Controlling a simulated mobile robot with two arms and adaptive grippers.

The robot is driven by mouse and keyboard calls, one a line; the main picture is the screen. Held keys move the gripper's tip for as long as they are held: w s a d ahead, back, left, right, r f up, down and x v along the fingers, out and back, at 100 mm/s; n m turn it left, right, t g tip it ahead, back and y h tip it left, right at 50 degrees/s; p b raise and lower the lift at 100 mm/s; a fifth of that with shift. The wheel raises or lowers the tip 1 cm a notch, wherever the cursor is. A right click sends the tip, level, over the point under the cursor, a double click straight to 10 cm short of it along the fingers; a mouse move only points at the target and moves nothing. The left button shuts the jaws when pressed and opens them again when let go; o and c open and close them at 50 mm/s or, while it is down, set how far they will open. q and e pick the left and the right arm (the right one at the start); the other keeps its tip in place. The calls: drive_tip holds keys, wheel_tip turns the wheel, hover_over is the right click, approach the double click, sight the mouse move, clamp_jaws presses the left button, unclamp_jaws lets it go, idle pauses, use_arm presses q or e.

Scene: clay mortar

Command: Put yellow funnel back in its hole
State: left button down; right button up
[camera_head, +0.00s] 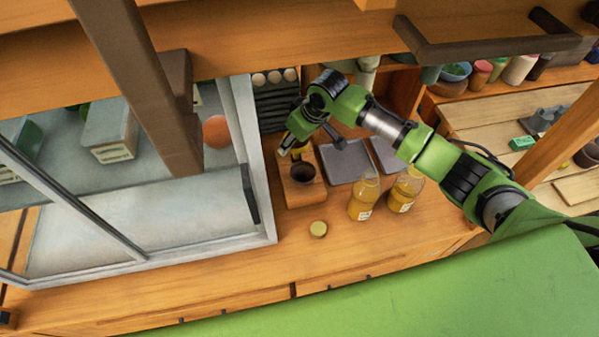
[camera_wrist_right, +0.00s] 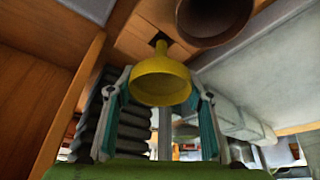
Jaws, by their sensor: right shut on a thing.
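The yellow funnel (camera_wrist_right: 162,80) is between the fingers of my right gripper (camera_wrist_right: 160,105), which is shut on its wide bowl. In the wrist view its narrow stem points at a dark square hole (camera_wrist_right: 158,38) in a wooden block. The stem tip overlaps the hole's edge; I cannot tell whether it is inside. In the head view the wooden block (camera_head: 305,194) stands on the counter and my right gripper (camera_head: 291,146) is over its back left part, with the funnel mostly hidden. My left gripper is in neither view.
A dark round cup (camera_head: 303,172) sits in the block beside the hole. A glass-fronted cabinet (camera_head: 258,190) borders the left.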

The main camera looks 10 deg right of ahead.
drive_tip(key=shift+f, duration=0.15)
drive_tip(key=shift+f, duration=0.45)
idle(0.3)
drive_tip(key=shift+f, duration=0.4)
drive_tip(key=shift+f, duration=0.1)
drive_tip(key=shift+f, duration=0.25)
drive_tip(key=shift+f+b, duration=0.3)
drive_tip(key=shift+f, duration=0.1)
idle(0.5)
drive_tip(key=o, duration=1)
